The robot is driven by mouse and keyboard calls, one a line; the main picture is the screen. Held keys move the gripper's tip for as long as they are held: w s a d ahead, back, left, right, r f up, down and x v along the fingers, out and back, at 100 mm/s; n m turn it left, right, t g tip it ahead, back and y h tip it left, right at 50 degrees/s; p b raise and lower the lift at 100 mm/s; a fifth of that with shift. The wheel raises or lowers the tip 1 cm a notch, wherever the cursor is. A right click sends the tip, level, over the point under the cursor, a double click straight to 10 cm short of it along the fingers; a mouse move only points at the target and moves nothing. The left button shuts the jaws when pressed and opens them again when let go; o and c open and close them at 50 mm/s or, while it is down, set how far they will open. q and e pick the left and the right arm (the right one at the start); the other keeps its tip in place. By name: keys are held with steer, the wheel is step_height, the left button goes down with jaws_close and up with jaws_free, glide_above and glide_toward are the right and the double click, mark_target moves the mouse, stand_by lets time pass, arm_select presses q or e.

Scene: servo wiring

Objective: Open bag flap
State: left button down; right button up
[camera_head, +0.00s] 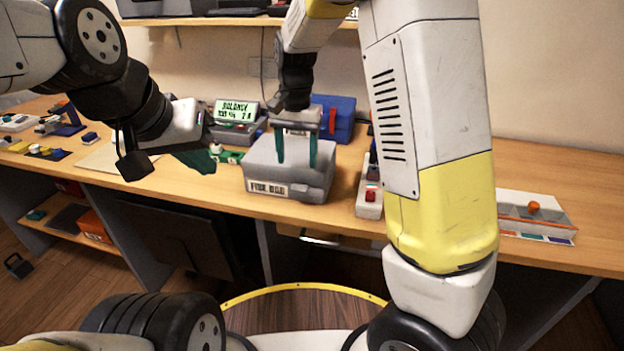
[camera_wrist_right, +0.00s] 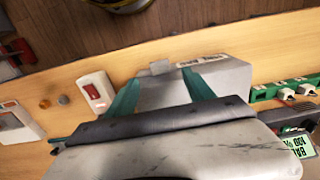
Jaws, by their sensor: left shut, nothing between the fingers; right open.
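The bag is a grey, box-shaped pouch (camera_head: 262,158) with a white label (camera_head: 268,187) on its front, near the front of the desk. Its top slopes, and I cannot tell the flap's edge from the body. My right gripper (camera_head: 296,162) is open, pointing down over the bag's top, one teal finger on each side. The right wrist view shows the grey bag (camera_wrist_right: 215,85) with a small grey tab (camera_wrist_right: 160,67) at its front edge, between the open fingers (camera_wrist_right: 163,80). Contact is unclear. My left gripper (camera_head: 205,163) is shut and empty, left of the bag.
A device with a green display (camera_head: 236,111) and a blue box (camera_head: 335,117) stand behind the bag. A white switch unit (camera_head: 369,196) with a red rocker is close on the right.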

mark_target(298, 189)
steer(key=shift+f, duration=0.75)
step_height(298, 189, down, 7)
steer(key=shift+r, duration=0.1)
jaws_close()
